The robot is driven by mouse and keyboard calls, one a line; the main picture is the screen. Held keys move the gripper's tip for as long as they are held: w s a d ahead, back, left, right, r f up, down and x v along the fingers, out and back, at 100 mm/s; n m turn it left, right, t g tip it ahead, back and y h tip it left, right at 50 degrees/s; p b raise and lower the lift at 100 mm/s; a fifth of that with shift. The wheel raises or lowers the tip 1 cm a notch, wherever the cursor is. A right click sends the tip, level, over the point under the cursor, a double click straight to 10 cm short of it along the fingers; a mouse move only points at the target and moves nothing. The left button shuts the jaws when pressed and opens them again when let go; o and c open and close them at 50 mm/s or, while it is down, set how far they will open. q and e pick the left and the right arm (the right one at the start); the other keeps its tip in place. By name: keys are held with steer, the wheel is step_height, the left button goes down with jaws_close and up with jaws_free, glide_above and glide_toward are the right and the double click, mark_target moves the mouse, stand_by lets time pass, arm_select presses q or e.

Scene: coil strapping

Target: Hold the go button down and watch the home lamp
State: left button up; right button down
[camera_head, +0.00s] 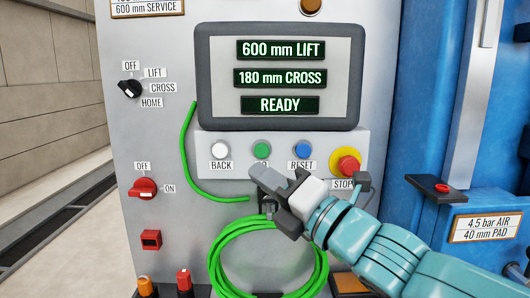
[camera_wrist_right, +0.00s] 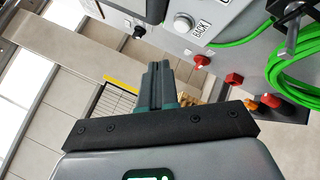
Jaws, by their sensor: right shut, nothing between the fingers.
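The green go button (camera_head: 261,149) is on the light button strip, between a white BACK button (camera_head: 221,150) and a blue RESET button (camera_head: 303,149). Its label is partly covered by my right gripper (camera_head: 262,172). The gripper is shut and empty, its tip just below the button in the picture; I cannot tell whether they touch. In the wrist view the shut fingers (camera_wrist_right: 157,85) show, and the BACK button (camera_wrist_right: 183,22) is beyond them. No lamp marked home shows; an unlabelled amber round part (camera_head: 311,5) sits at the top edge. My left gripper is not in view.
The screen (camera_head: 280,108) reads 600 mm LIFT, 180 mm CROSS, READY. A red STOP button (camera_head: 346,164) with yellow collar is beside my right arm. A green hose coil (camera_head: 220,262) hangs below. A black selector (camera_head: 131,88) and red switch (camera_head: 143,188) are at left.

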mark_target(262, 151)
steer(key=w+p, duration=0.6)
steer(key=w, duration=0.2)
steer(key=shift+w+d, duration=0.15)
steer(key=shift+w, duration=0.25)
steer(key=shift+w, duration=0.15)
stand_by(1.8)
steer(key=shift+w, duration=0.3)
